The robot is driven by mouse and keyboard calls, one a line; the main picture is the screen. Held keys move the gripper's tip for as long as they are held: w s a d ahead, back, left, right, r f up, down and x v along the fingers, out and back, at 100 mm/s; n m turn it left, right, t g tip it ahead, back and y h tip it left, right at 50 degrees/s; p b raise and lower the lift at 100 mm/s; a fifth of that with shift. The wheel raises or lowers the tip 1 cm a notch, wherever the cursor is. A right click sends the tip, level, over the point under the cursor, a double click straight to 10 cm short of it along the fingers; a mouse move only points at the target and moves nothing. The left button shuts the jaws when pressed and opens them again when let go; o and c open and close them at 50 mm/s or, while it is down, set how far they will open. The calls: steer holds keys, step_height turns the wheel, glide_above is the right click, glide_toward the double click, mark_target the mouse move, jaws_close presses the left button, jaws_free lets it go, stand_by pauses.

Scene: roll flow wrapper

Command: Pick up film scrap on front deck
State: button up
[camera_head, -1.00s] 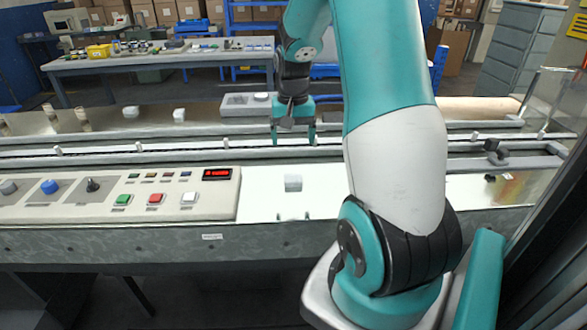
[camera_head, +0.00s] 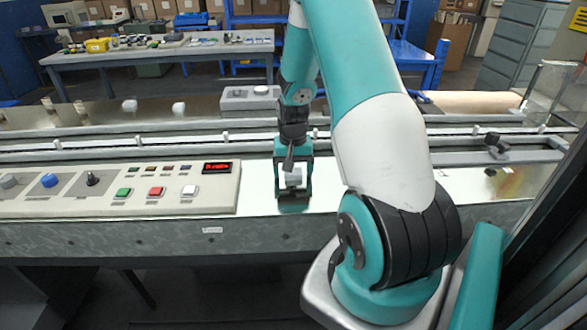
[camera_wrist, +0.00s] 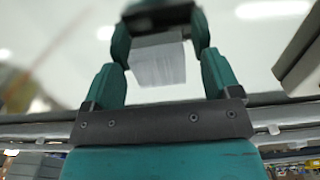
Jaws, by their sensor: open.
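The film scrap is a small pale grey-white block (camera_head: 293,178) on the shiny front deck (camera_head: 256,190), right of the control panel. My gripper (camera_head: 293,185) is down at the scrap, pointing at the deck, with its teal fingers on either side of it. In the wrist view the scrap (camera_wrist: 158,62) sits between the two open fingers (camera_wrist: 162,66). Narrow gaps show between the scrap and both fingers. A dark reflection of the gripper shows on the deck beyond the scrap.
The control panel (camera_head: 110,193) with buttons and a red display stands close left of my gripper. A rail track (camera_head: 100,150) runs behind the deck. A dark clamp-like part (camera_head: 497,143) is at the right. The deck right of my gripper is mostly clear.

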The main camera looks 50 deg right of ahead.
steer(key=c, duration=1)
